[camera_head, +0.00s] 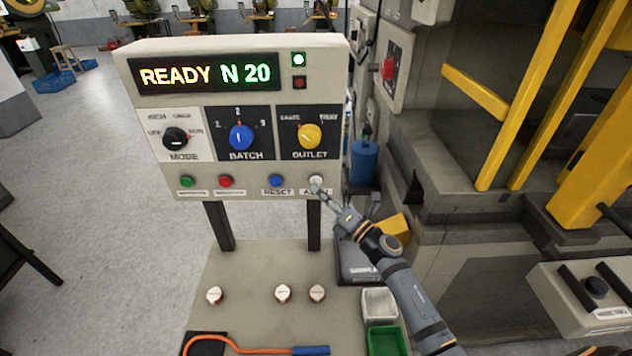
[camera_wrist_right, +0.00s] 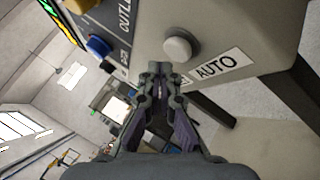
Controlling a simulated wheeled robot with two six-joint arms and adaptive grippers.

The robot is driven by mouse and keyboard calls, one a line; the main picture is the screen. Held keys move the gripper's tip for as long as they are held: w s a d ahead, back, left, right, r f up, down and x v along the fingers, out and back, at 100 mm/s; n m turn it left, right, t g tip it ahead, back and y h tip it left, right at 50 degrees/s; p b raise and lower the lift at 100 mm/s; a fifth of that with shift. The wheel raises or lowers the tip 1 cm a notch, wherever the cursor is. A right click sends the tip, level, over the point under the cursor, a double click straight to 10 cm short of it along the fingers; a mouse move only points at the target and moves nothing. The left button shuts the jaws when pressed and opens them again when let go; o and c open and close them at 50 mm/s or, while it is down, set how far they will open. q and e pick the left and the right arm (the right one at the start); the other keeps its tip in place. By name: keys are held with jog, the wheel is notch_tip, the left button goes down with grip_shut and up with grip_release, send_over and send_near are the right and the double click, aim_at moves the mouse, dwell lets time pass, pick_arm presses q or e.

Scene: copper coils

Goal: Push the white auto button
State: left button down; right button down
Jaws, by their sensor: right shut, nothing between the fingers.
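The white auto button (camera_head: 316,180) is at the lower right of the control panel (camera_head: 352,120), at the right end of a row of buttons. In the right wrist view the white button (camera_wrist_right: 181,49) shows large and round above its AUTO label (camera_wrist_right: 217,66). My right gripper (camera_head: 318,190) is shut and empty, its tips just below and in front of the button. In the right wrist view the shut fingertips (camera_wrist_right: 160,68) are close beside the button; I cannot tell whether they touch it. My left gripper is not in view.
Green (camera_head: 187,181), red (camera_head: 225,181) and blue (camera_head: 276,181) buttons share the row. Mode, batch and outlet knobs are above, under a display reading READY N 20. Below are a bench with white-and-red pieces, a grey tray (camera_head: 379,290) and a green tray (camera_head: 402,340).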

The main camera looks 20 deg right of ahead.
jog(key=s, duration=0.2)
jog(key=s+a, duration=0.1)
jog(key=s, duration=0.1)
jog(key=shift+s+a+p, duration=0.2)
jog(key=shift+s+p, duration=0.15)
jog(key=shift+s, duration=0.05)
jog(key=shift+f, duration=0.1)
dwell(0.7)
